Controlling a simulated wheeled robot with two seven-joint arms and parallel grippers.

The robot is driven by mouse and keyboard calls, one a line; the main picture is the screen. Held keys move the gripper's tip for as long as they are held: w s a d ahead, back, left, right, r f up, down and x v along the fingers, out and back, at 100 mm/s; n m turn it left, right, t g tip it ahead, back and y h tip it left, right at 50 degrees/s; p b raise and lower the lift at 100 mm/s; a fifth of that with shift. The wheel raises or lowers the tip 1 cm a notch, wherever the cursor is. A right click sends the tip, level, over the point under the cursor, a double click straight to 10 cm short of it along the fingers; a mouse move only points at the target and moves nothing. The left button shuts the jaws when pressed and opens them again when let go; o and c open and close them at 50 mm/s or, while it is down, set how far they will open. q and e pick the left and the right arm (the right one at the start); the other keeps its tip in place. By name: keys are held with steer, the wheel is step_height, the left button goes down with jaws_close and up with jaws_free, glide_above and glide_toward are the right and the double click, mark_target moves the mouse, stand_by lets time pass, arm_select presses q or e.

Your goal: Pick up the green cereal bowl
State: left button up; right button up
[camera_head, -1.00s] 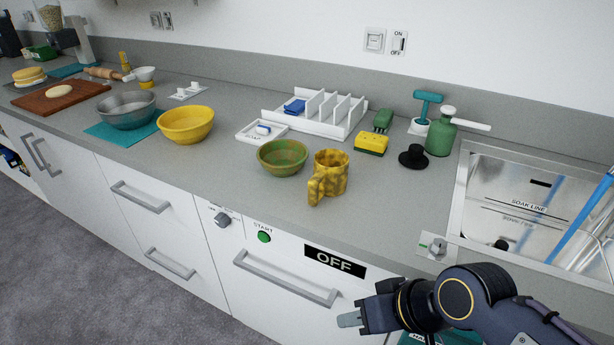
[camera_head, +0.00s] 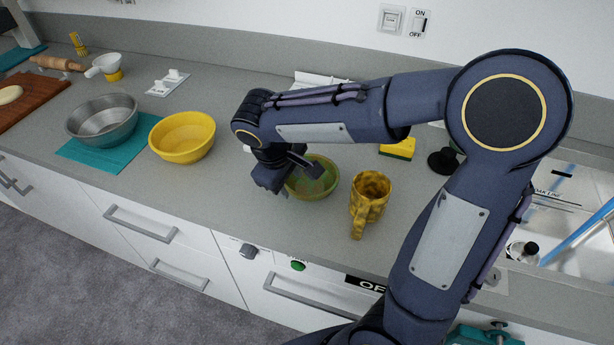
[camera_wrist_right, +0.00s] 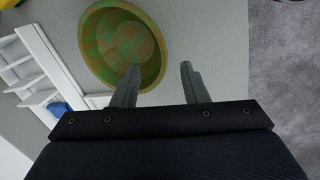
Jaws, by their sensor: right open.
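The green cereal bowl (camera_head: 316,180), mottled green and brown, stands upright on the grey counter. My right gripper (camera_head: 288,184) is at the bowl's left side in the head view, and its wrist and one jaw hide part of the rim. In the right wrist view the gripper (camera_wrist_right: 160,82) is open, with one finger overlapping the bowl (camera_wrist_right: 122,45) and the other over bare counter beyond its rim. Nothing is held between the fingers. I cannot tell how high the fingertips are relative to the rim. My left gripper is not in view.
A yellow-brown mug (camera_head: 369,198) stands close to the bowl's right. A yellow bowl (camera_head: 182,137) and a metal bowl (camera_head: 103,121) are to the left. A yellow sponge (camera_head: 398,148) and black knob-like object (camera_head: 443,161) lie behind. My arm hides most of the white rack.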

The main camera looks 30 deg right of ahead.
mark_target(295, 192)
steer(key=x, duration=0.5)
steer(key=shift+s+d+f, duration=0.1)
steer(key=shift+s+f, duration=0.1)
steer(key=shift+f, duration=0.15)
jaws_close()
